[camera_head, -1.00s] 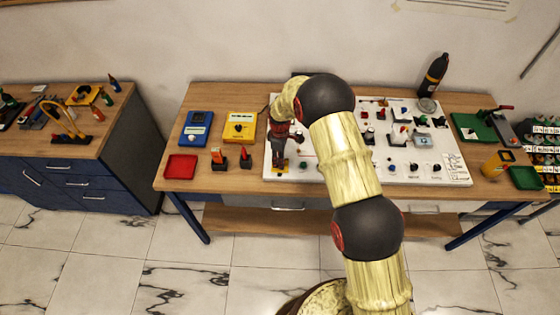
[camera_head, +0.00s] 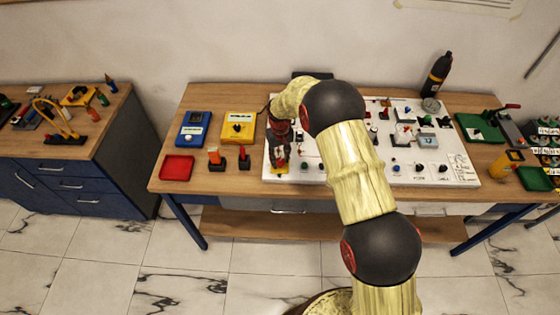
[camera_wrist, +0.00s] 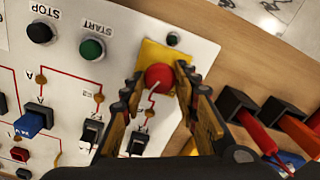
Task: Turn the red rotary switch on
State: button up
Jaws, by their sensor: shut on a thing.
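The red rotary switch (camera_wrist: 159,76) is a round red knob with a pale line on it, set on a yellow plate (camera_wrist: 152,50) at the edge of the white panel. My gripper (camera_wrist: 160,80) is shut on the red knob, one finger on each side of it. In the head view my gripper (camera_head: 279,160) points down at the panel's left end and hides the knob there. The pale line runs from the knob toward the lower left in the wrist view.
The white panel (camera_head: 455,172) carries a black STOP button (camera_wrist: 40,32), a green START button (camera_wrist: 92,48) and several switches. Dark holders with red and orange pieces (camera_wrist: 250,120) stand beside the gripper. A red tray (camera_head: 177,167) and two meters lie left.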

aim_at(280, 161)
jog(key=shift+m+b, duration=0.55)
jog(key=shift+m, duration=1.75)
jog(key=o, duration=1.2)
jog(key=shift+c, duration=0.2)
notch_tip(280, 161, up, 12)
